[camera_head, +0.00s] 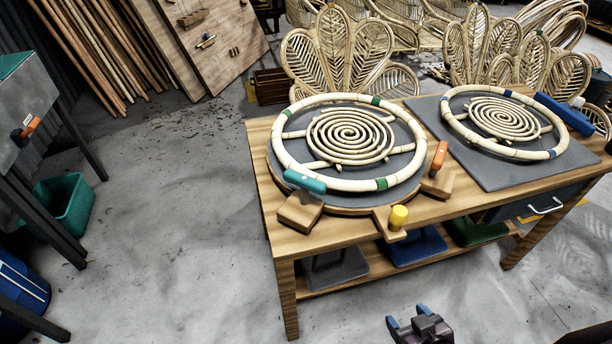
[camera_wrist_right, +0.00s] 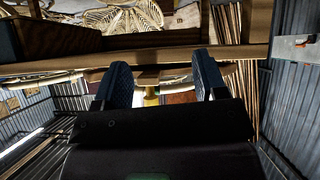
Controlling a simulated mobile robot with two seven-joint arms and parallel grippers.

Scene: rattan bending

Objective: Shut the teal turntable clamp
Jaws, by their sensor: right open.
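The teal clamp (camera_head: 305,182) sits on a wooden block at the front left edge of the round turntable (camera_head: 340,209). Its teal handle lies roughly level beside the rattan ring (camera_head: 350,185); I cannot tell whether it presses on the ring. My right gripper (camera_head: 408,315) is low in front of the table, well apart from the clamp. Its two fingers are spread with nothing held, as the right wrist view (camera_wrist_right: 164,78) also shows. The clamp is not clearly visible in the wrist view. My left gripper is not in view.
An orange clamp (camera_head: 438,156) and a yellow knob (camera_head: 399,216) stand at the turntable's right and front. A second rattan ring (camera_head: 530,153) lies on a grey mat (camera_head: 490,180) to the right. The table's front edge (camera_head: 350,245) lies between gripper and clamp.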

